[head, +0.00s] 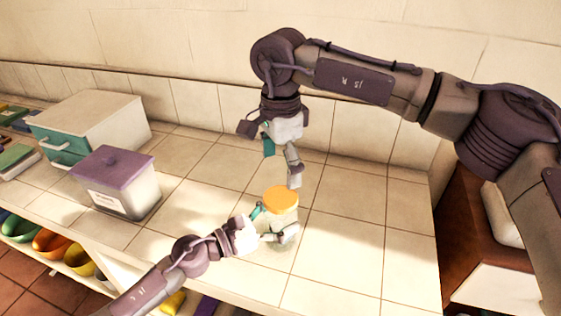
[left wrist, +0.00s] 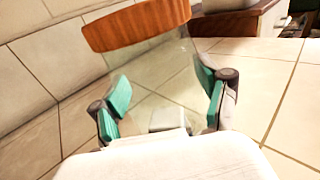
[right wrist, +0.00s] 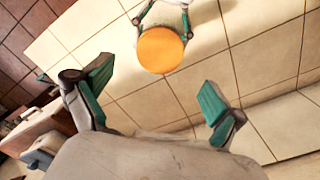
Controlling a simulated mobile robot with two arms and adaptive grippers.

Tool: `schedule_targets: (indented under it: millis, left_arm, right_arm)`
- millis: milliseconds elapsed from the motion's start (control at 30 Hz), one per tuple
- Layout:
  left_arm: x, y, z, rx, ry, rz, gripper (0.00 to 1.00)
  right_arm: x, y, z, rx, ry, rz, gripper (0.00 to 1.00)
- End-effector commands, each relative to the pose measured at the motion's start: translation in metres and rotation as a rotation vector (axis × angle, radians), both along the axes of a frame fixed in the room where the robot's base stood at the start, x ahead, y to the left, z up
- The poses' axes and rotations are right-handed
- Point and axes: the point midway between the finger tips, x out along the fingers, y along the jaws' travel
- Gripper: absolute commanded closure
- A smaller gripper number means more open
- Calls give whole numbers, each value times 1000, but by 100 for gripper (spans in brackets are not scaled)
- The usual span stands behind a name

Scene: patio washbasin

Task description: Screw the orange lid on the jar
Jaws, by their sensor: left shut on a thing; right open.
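The clear glass jar (head: 281,219) stands upright on the tiled counter. The orange lid (head: 281,197) sits on its mouth; I cannot tell how tightly. In the left wrist view the lid (left wrist: 137,26) covers the top of the jar (left wrist: 158,72). My left gripper (head: 274,224) is shut around the jar's body, with teal pads on both sides. My right gripper (head: 283,165) is open and empty, pointing down above the lid and apart from it. In the right wrist view the round lid (right wrist: 160,50) lies beyond the open fingers (right wrist: 155,80) and hides most of the jar.
A white canister with a purple lid (head: 112,160) and a box with a teal drawer (head: 90,125) stand to the left. Coloured bowls (head: 50,242) sit on a shelf below. A brown cabinet (head: 470,225) stands at the right. The counter around the jar is clear.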

Motion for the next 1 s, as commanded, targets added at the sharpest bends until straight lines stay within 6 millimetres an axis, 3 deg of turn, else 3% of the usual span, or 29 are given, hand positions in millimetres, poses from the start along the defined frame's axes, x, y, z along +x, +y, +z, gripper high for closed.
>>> schedule_targets:
  millis: [300,500,867,1000]
  left_arm:
    - [0,0,0,-1,-1,0,100]
    - [0,0,0,0,0,0,100]
    - [0,0,0,0,0,0,100]
    - [0,0,0,0,0,0,100]
  right_arm:
    - [-1,0,-48,0,3,0,5]
    - [0,0,-69,0,1,0,5]
    - [0,0,-75,0,0,-1,5]
    - [0,0,-75,0,0,-1,23]
